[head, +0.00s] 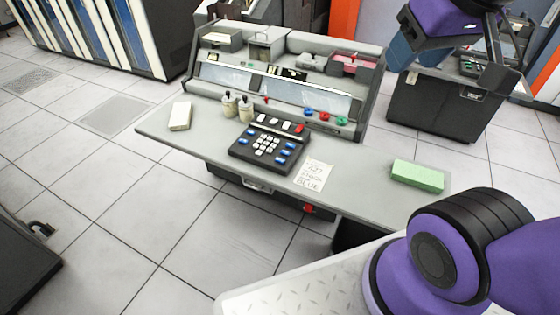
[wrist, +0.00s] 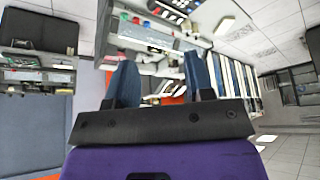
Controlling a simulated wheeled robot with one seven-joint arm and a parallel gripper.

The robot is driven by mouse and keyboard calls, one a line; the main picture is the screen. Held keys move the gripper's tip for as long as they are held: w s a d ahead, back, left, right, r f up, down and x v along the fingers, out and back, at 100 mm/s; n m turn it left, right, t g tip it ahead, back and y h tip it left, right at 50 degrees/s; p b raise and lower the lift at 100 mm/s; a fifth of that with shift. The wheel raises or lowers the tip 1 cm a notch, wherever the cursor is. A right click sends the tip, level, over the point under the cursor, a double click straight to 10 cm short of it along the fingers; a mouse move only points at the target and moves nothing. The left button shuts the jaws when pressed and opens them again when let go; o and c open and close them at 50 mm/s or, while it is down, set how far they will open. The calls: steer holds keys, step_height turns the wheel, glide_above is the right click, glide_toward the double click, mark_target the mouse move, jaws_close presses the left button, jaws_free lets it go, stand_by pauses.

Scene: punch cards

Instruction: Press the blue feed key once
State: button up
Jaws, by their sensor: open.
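A grey keypunch desk (head: 215,150) stands ahead in the head view. On its console a round blue button (head: 308,112) sits left of a red button (head: 324,116) and a green button (head: 342,121). A black keyboard (head: 240,151) on the desk also has several blue keys (head: 285,153) along its sides. I cannot read which blue one is the feed key. My gripper (head: 418,62) is at the upper right of the head view, raised and well apart from the buttons. In the wrist view its two blue fingers (wrist: 158,70) are apart, with nothing between them.
A handwritten note (head: 314,176), partly readable as "BLUE", lies right of the keyboard. A green block (head: 417,176) lies at the desk's right end. Two small bottles (head: 237,105) and a cream block (head: 180,116) stand left. A dark cabinet (head: 437,108) is behind right.

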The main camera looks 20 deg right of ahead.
jaws_close()
stand_by(1.6)
